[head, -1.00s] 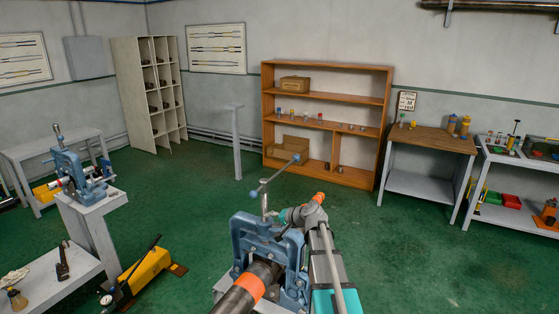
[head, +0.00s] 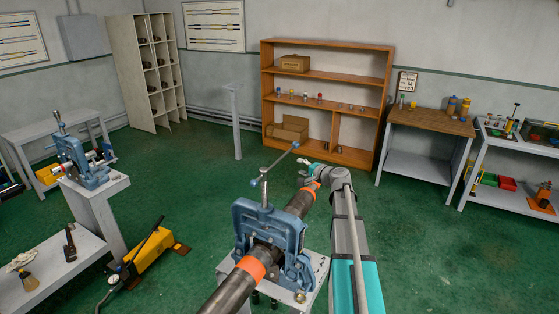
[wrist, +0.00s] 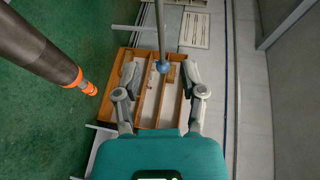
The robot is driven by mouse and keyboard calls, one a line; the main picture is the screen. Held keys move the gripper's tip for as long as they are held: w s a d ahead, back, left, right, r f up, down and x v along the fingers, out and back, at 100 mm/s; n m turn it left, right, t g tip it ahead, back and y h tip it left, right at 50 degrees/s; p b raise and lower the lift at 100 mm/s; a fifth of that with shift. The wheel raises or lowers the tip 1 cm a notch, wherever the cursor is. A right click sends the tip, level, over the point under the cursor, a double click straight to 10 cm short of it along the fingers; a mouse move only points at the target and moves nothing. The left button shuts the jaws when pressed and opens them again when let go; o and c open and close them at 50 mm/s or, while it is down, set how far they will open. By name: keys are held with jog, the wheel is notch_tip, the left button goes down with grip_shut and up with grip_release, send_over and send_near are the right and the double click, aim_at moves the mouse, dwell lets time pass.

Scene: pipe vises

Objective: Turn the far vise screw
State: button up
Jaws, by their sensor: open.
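A blue vise (head: 268,235) stands front centre, clamping a dark pipe (head: 228,292) with orange bands. On top, its upright screw (head: 263,190) carries a slanted bar handle (head: 277,164) with blue ball ends. A second blue vise (head: 85,168) stands farther back at left, with its own screw (head: 58,125) on top. My gripper (head: 302,168) is beyond the front vise, by the upper right end of its bar. In the wrist view, my open gripper (wrist: 160,75) has a finger on each side of the bar's ball end (wrist: 163,66). I cannot tell whether they touch.
The pipe (wrist: 45,48) lies left of my gripper in the wrist view. An orange shelf (head: 328,100) stands behind, with a wooden-topped table (head: 430,122) to its right. A yellow pump (head: 148,252) sits on the floor at left. Green floor is clear around the front vise.

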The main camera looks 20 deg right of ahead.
aim_at(280, 159)
jog(key=b+x, duration=0.2)
jog(key=x, duration=1.1)
jog(key=shift+w+a+f, duration=0.1)
jog(key=shift+w, duration=0.25)
grip_shut()
